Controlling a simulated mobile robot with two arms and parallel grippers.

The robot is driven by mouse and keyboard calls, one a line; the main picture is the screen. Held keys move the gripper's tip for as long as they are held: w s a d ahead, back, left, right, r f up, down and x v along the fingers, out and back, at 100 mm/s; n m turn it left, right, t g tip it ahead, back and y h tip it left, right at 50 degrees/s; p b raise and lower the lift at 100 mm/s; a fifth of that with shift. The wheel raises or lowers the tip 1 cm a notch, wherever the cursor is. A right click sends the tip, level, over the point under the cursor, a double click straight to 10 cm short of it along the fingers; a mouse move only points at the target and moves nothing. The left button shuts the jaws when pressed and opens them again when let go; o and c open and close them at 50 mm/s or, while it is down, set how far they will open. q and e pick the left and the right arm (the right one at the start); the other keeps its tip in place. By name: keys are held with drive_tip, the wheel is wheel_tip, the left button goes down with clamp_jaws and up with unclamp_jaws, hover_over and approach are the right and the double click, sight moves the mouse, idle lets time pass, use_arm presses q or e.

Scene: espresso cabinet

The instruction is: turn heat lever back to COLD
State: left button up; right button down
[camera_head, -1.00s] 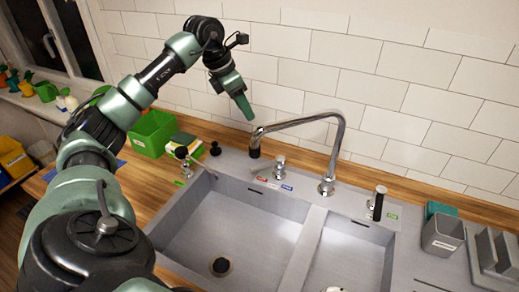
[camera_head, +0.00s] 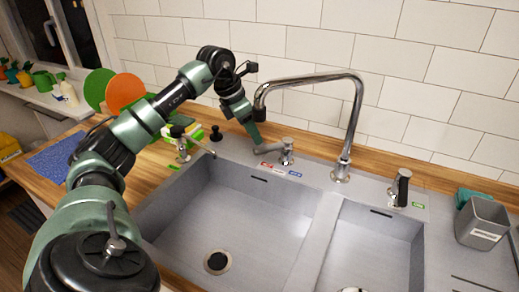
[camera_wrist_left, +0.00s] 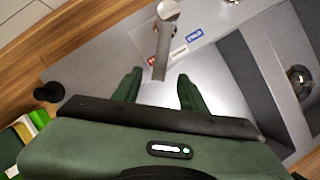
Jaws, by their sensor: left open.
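The heat lever (camera_head: 286,152) is a chrome mixer handle on the sink's back ledge. Its handle points left, toward the side of the red label (camera_head: 266,165); a blue label (camera_head: 295,174) lies to the right. My left gripper (camera_head: 256,140) points down at the handle's left end. In the left wrist view my left gripper (camera_wrist_left: 158,88) is open, and the end of the lever (camera_wrist_left: 162,48) reaches between its two green fingertips. Contact cannot be told. My right gripper is out of view.
The tall chrome faucet (camera_head: 354,115) arches close to my left gripper. A black knob (camera_head: 216,133) and a small tap (camera_head: 182,140) stand to the left. The sink basins (camera_head: 235,215) are empty in front.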

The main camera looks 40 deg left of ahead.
sight(260, 148)
use_arm(q)
drive_tip(key=p+x, duration=0.1)
drive_tip(key=x, duration=0.5)
clamp_jaws()
idle(1.3)
